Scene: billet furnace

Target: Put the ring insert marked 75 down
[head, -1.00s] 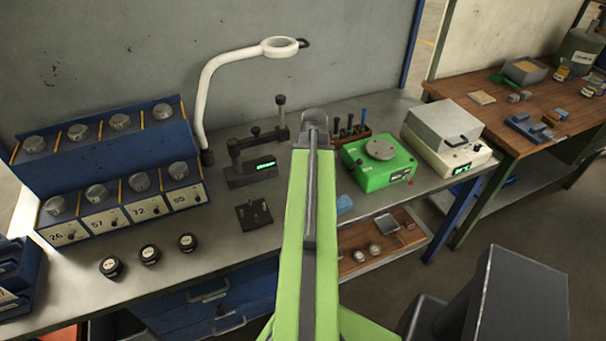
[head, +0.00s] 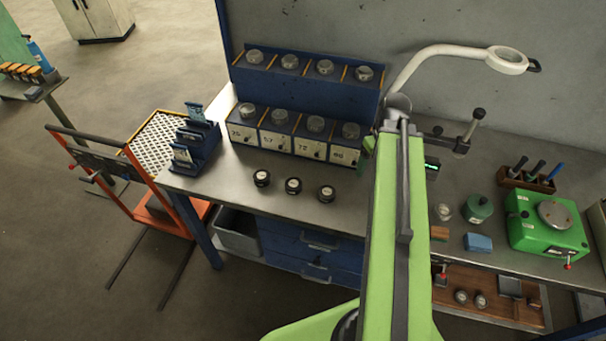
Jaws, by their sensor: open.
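A blue two-tier rack (head: 310,81) stands at the back of the bench, with round metal inserts on both tiers. My arm (head: 395,230) reaches up over the bench, just right of the rack. My gripper is not visible; the arm hides its end. Three small black round pieces (head: 293,186) with pale tops stand in a row on the bench in front of the rack.
A white magnifier lamp (head: 507,60) arches behind my arm. A green device (head: 548,228), a green jar (head: 479,208) and a blue block (head: 478,242) stand at right. A blue holder (head: 195,145) stands at the left bench end, beside an orange cart (head: 150,205). Bare bench lies around the black pieces.

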